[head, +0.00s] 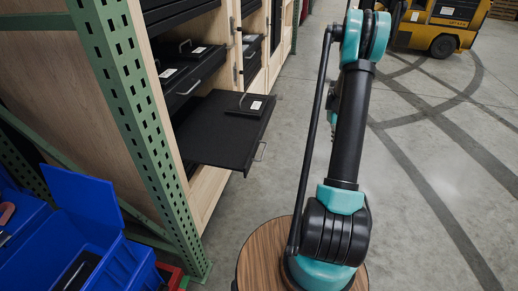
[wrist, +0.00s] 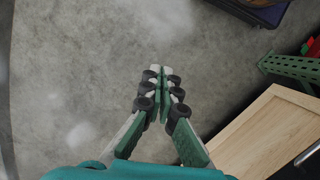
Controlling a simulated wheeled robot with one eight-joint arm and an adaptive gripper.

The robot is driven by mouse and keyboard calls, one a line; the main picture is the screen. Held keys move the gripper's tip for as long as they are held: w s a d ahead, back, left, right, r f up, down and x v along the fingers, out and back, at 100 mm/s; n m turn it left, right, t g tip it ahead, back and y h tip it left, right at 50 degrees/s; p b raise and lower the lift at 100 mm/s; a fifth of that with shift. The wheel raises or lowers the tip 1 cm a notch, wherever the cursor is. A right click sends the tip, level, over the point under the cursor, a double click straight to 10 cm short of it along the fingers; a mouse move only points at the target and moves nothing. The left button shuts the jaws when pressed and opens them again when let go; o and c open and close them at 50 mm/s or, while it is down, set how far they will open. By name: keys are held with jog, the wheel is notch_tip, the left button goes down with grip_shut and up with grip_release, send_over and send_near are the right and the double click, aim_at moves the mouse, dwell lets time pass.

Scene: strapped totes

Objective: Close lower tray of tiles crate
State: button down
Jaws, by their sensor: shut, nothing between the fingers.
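I cannot tell which of these holds tiles. My gripper (wrist: 158,75) is shut and empty over bare floor in the wrist view; it is not visible in the head view. A wooden panel (wrist: 268,133) is to its right, apart from it.
A green perforated rack post (head: 127,125) stands in front of the crate, left of the tray. Blue bins (head: 110,255) are at lower left. A yellow vehicle (head: 433,25) is far off at upper right. The floor (head: 440,160) to the right is clear.

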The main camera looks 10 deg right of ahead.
aim_at(202, 143)
jog(key=s+a+r+m+t+y, duration=0.1)
jog(key=s+a+r+m+y, duration=0.15)
jog(key=a+m, duration=0.65)
jog(key=s+a+r+m+t+y, duration=0.15)
jog(key=a+r+m, duration=0.25)
jog(key=a+m, duration=0.45)
jog(key=s+a+r+m+t+y, duration=0.15)
jog(key=a+r+m, duration=0.35)
jog(key=a, duration=0.6)
jog(key=shift+m+h, duration=0.25)
jog(key=shift+m, duration=0.4)
jog(key=x, duration=0.4)
jog(key=a+x, duration=0.1)
jog(key=x, duration=0.3)
jog(key=w+a+r+x, duration=0.1)
jog(key=x, duration=0.3)
jog(key=shift+a+f, duration=0.2)
jog(key=shift+w+a, duration=0.2)
jog(key=shift+a, duration=0.3)
jog(key=w+a, duration=0.3)
jog(key=a, duration=0.5)
jog(key=w+a, duration=0.3)
jog(key=a, duration=0.5)
jog(key=w+a, duration=0.3)
jog(key=a, duration=0.6)
